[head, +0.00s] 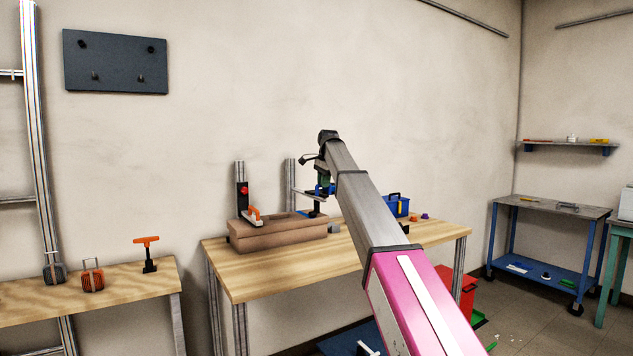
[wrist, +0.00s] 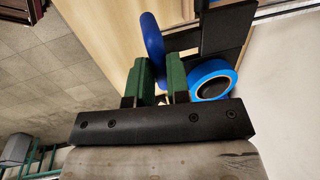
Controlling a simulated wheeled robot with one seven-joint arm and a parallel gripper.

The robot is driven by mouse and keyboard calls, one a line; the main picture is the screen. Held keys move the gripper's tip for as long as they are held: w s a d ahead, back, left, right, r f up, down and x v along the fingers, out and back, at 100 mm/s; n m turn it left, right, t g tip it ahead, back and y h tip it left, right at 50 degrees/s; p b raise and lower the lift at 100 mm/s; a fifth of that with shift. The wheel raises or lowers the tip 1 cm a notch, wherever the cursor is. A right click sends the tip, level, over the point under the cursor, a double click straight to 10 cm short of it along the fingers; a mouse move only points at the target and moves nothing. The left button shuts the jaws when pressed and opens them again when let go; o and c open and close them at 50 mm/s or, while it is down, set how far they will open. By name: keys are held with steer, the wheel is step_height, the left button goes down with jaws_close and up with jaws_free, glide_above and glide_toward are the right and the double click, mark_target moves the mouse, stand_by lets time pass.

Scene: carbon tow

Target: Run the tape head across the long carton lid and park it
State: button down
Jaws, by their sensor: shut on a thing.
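The long brown carton (head: 280,237) lies on the wooden workbench (head: 262,281), its top showing. The tape head, with a blue handle (wrist: 152,45), a black frame (wrist: 228,32) and a roll of blue tape (wrist: 199,84), is at my gripper. My gripper (wrist: 159,72) has green fingers, shut on the blue handle. In the head view my gripper (head: 325,181) is above the carton's right end, partly behind my arm. A black part reaches down towards the carton; I cannot tell whether it touches.
A post with a black and red clamp (head: 243,196) and an orange handle (head: 254,213) stands at the carton's left part. Another post (head: 290,185) rises behind it. A blue toolbox (head: 397,206) is at the bench's right. A side bench (head: 95,297) holds several tools.

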steer(key=shift+s+d, duration=0.45)
steer(key=shift+s, duration=0.2)
steer(key=shift+s+d, duration=0.4)
steer(key=shift+s, duration=0.2)
steer(key=c, duration=1.1)
jaws_free()
steer(key=shift+r, duration=0.1)
step_height(320, 180, up, 10)
steer(key=s+d, duration=0.1)
steer(key=shift+s+r, duration=0.2)
steer(key=shift+s, duration=0.2)
steer(key=shift+d, duration=0.1)
